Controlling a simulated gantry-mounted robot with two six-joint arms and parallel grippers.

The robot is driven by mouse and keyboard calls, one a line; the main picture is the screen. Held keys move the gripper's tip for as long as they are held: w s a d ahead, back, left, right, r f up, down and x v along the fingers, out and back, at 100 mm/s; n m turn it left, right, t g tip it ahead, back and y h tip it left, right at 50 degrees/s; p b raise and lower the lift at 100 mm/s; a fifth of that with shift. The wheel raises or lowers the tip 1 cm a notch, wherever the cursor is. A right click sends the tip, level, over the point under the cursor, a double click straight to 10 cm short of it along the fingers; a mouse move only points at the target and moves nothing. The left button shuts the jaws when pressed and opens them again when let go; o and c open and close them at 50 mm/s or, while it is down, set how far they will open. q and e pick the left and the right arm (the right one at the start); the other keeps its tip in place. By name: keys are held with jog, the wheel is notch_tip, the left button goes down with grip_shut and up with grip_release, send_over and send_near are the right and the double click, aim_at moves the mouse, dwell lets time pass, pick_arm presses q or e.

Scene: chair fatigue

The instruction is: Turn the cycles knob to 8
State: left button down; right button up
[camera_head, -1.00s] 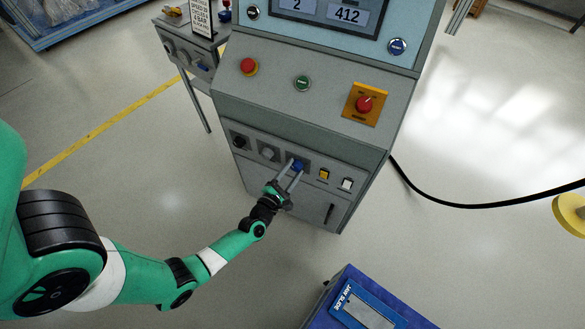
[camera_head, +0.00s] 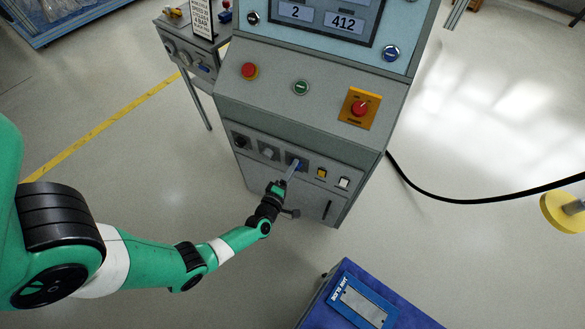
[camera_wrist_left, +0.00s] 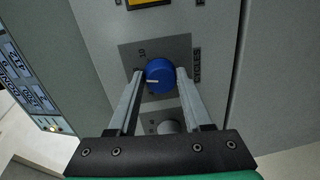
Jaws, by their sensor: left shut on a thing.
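The blue cycles knob (camera_wrist_left: 160,75) is on the lower panel of the grey machine; its "CYCLES" label (camera_wrist_left: 197,66) and a "10" mark show beside it in the left wrist view. A white pointer line shows on the knob's face; the number it points to is not readable. My left gripper (camera_wrist_left: 160,72) is shut on the knob, one finger at each side. In the head view my left gripper (camera_head: 295,166) reaches the panel and mostly hides the knob (camera_head: 301,166). My right gripper is not in view.
A grey knob (camera_head: 268,152) and a black knob (camera_head: 240,141) sit left of it, and yellow (camera_head: 321,174) and white (camera_head: 343,183) buttons right. A red switch on an orange plate (camera_head: 359,108) is above. A blue box (camera_head: 340,302) stands at the front.

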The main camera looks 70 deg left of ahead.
pick_arm(q)
jog(key=shift+m, duration=0.5)
jog(key=shift+c, duration=1.6)
grip_release()
jog(key=p+v, duration=0.4)
jog(key=v, duration=0.7)
jog(key=shift+s+d, duration=0.25)
jog(key=shift+s, duration=0.05)
jog(key=shift+p, duration=0.3)
